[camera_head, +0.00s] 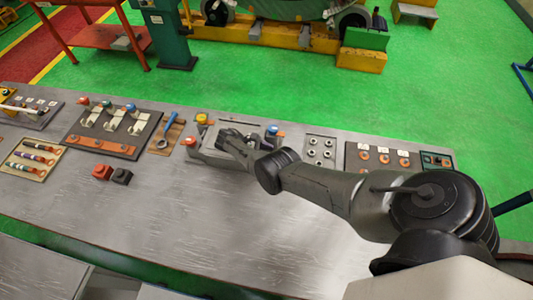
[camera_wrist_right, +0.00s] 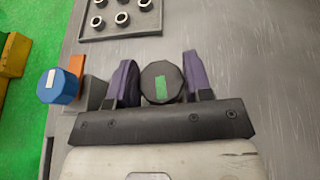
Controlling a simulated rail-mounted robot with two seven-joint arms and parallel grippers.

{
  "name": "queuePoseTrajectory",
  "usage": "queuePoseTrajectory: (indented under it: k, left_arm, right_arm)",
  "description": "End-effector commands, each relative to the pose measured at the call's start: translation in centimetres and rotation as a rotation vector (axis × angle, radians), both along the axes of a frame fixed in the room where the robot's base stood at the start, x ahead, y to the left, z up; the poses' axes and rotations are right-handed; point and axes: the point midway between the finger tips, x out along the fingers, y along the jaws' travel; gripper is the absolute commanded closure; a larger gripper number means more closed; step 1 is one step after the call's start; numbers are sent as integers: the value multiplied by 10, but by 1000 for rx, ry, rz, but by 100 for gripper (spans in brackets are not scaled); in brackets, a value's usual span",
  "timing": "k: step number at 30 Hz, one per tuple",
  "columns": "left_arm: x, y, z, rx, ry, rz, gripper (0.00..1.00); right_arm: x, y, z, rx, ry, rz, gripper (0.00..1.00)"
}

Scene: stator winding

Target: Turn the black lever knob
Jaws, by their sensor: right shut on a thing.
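The black lever knob (camera_wrist_right: 160,86) shows in the right wrist view as a dark round cap with a green mark. My right gripper (camera_wrist_right: 159,68) has its two purple-grey fingers closed on the knob, one on each side. In the head view, my right arm reaches in from the right, and its gripper (camera_head: 230,139) is over the middle panel of the table. The gripper and wrist hide the knob there. My left gripper is not in view.
A blue knob (camera_wrist_right: 58,86) on an orange-marked block stands close beside the right gripper. A plate with several round sockets (camera_wrist_right: 121,18) lies nearby. The grey table (camera_head: 190,210) has clear room at its front. Red and black blocks (camera_head: 102,171) sit left.

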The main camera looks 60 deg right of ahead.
Motion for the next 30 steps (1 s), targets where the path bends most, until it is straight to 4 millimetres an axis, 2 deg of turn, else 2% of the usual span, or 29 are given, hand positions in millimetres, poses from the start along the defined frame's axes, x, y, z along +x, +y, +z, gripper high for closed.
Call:
queuePoseTrajectory:
  k: [11,12,19,30]
  left_arm:
    - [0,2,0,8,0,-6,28]
    - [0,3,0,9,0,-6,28]
    - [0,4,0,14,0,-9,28]
    - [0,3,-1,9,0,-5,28]
  right_arm:
    - [0,-1,2,-4,4,-6,77]
    - [0,-1,2,-4,4,-6,52]
    - [0,0,1,-2,3,-4,30]
    - [1,-2,2,1,1,-10,28]
